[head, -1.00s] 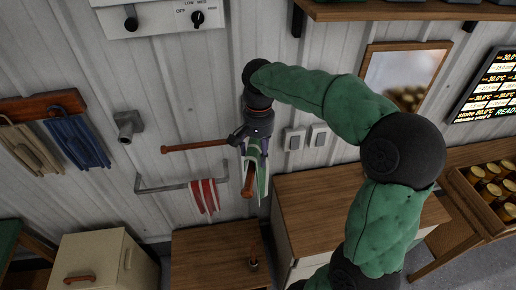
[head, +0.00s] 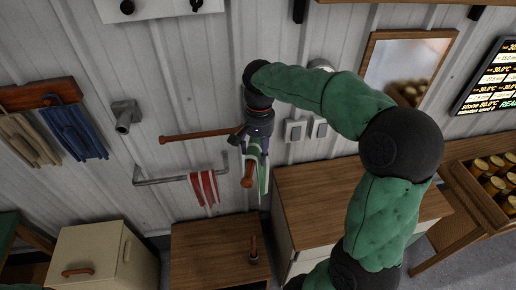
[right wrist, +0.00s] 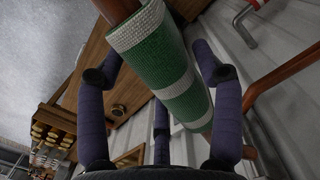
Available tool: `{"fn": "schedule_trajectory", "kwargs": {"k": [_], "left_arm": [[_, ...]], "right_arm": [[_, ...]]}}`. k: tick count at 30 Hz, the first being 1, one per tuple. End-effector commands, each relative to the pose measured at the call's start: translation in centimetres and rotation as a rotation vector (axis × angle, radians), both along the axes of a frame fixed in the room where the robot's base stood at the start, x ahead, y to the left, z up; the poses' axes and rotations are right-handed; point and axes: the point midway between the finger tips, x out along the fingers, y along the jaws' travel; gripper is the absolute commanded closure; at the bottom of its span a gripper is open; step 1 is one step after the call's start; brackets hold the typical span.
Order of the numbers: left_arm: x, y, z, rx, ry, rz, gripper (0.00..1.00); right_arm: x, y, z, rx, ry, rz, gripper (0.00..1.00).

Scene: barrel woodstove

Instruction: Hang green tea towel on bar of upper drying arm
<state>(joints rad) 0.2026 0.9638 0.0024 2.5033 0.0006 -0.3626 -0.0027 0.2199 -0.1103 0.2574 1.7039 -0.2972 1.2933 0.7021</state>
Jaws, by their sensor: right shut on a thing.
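My right gripper (head: 257,165) is at the wooden drying arms on the wall. In the right wrist view its purple fingers (right wrist: 160,75) stand around the green and white striped tea towel (right wrist: 165,60) and are shut on it. The towel is draped around a wooden bar (right wrist: 121,10), which enters it at the top. In the head view the towel (head: 264,178) shows as a narrow strip beside the bar's rounded end (head: 248,181). Another wooden bar (head: 195,136) points left. The gripper hides the bars' mount. My left gripper is not in view.
A metal rail (head: 160,181) with a red and white towel (head: 205,187) is just below left. Wooden-topped cabinets (head: 320,195) stand below. Switches (head: 296,131) and a mirror (head: 408,65) are to the right. A blue towel (head: 72,130) hangs at left.

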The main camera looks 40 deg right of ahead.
Motion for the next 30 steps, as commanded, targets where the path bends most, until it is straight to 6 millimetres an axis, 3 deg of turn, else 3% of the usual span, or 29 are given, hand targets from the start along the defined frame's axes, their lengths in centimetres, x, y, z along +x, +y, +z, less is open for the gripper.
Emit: {"fn": "schedule_trajectory", "kwargs": {"k": [2, 3, 5, 19, 23, 30], "left_arm": [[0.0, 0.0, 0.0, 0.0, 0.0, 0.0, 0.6], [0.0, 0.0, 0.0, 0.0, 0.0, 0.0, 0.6], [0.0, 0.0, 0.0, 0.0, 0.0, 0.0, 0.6], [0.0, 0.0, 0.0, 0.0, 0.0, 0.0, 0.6], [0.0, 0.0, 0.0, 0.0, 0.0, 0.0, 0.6], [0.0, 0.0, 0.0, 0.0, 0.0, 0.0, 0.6]], "right_arm": [[0.0, 0.0, 0.0, 0.0, 0.0, 0.0, 0.9], [0.0, 0.0, 0.0, 0.0, 0.0, 0.0, 0.22], [0.0, 0.0, 0.0, 0.0, 0.0, 0.0, 0.06], [0.1, 0.0, 0.6, 0.0, -0.001, 0.0, 0.06], [0.2, -0.1, 2.2, -0.001, -0.004, 0.001, 0.06], [0.5, -0.5, 7.0, -0.001, -0.004, 0.001, 0.06]]}}
